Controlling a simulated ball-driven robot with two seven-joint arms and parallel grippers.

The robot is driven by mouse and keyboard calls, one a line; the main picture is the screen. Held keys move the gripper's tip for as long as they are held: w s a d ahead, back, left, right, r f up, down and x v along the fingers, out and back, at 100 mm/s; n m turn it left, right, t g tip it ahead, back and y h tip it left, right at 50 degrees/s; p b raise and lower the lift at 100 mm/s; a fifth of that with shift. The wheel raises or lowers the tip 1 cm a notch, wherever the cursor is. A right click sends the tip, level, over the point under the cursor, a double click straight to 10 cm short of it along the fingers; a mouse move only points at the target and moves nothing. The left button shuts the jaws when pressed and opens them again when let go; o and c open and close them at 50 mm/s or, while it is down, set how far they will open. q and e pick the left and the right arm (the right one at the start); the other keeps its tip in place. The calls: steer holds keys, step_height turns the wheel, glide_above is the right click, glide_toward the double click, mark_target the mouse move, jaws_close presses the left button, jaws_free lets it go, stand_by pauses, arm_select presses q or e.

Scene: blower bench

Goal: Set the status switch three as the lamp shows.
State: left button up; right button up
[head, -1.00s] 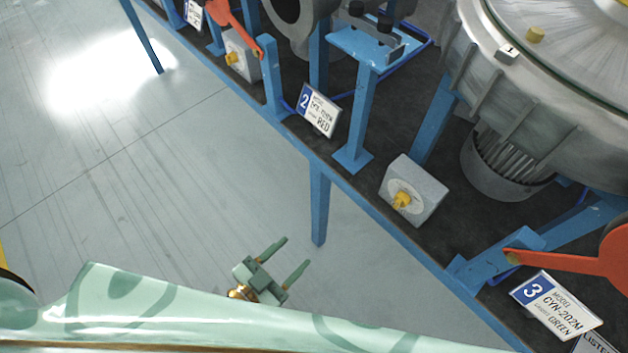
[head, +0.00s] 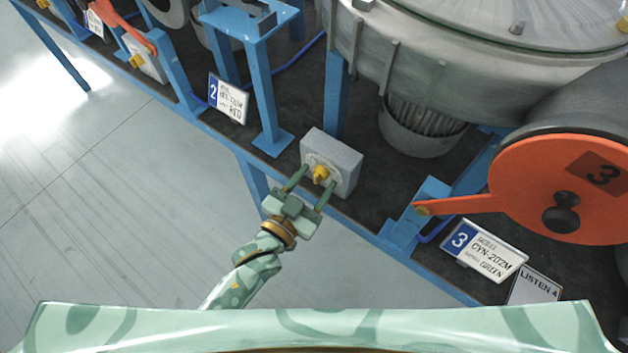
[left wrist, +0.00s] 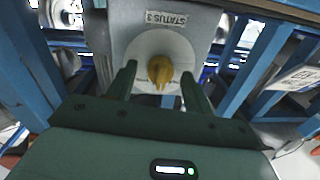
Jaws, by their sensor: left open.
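The status switch three is a grey box (head: 338,152) with a round pale dial and a yellow knob (head: 320,174), on the bench front between signs 2 and 3. In the left wrist view its label reads "STATUS 3" (left wrist: 165,18) and the yellow knob (left wrist: 160,70) sits between the fingers. My left gripper (head: 309,187) is open, its fingers either side of the knob; I cannot tell whether they touch it. The dial's markings are too small to read. No lit lamp is clear to me. My right gripper is not in view.
Sign 3 (head: 484,250) reads CYN-202M, GREEN. An orange disc (head: 560,190) marked 3, with a lever, stands right of the switch. Sign 2 (head: 228,98) is left. A blue post (head: 265,95) and a large grey blower housing (head: 450,50) stand close by.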

arm_select(q)
steer(key=shift+w+d, duration=0.1)
steer(key=c, duration=1)
steer(key=shift+o, duration=0.2)
steer(key=shift+r, duration=0.1)
steer(key=shift+r+n+p, duration=0.1)
steer(key=shift+n+p, duration=0.7)
steer(key=shift+p, duration=0.1)
steer(key=shift+n+p, duration=1)
steer(key=shift+n, duration=0.1)
steer(key=shift+n+p, duration=0.7)
steer(key=shift+n, duration=0.5)
steer(key=shift+n+g+p, duration=0.3)
steer(key=shift+n+p, duration=0.15)
steer(key=shift+n, duration=0.75)
